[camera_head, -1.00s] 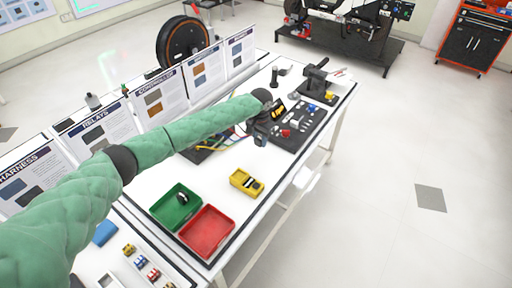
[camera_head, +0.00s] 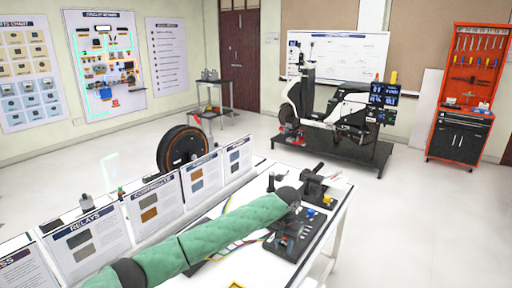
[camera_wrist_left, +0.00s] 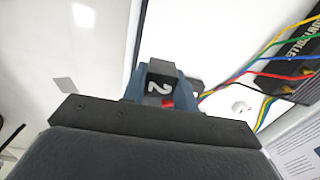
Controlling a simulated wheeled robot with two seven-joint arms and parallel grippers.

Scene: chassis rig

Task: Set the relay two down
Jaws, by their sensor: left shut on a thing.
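Relay two is a small black block with a white 2 on its face (camera_wrist_left: 160,84), seen in the left wrist view between the blue fingers. My left gripper (camera_wrist_left: 160,92) is shut on it. In the head view my left gripper (camera_head: 290,222) hangs at the black parts tray (camera_head: 283,248) on the white table. The relay cannot be made out there. A small red part shows just beside the relay in the wrist view. Whether the relay touches anything beneath it cannot be told. My right gripper is not in view.
A black clamp-like fixture (camera_head: 312,182) stands just beyond the tray. Coloured wires (camera_wrist_left: 262,75) run to a dark unit (camera_wrist_left: 303,65) at the right of the wrist view. Display boards (camera_head: 150,208) line the table's left edge. Open floor lies right of the table.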

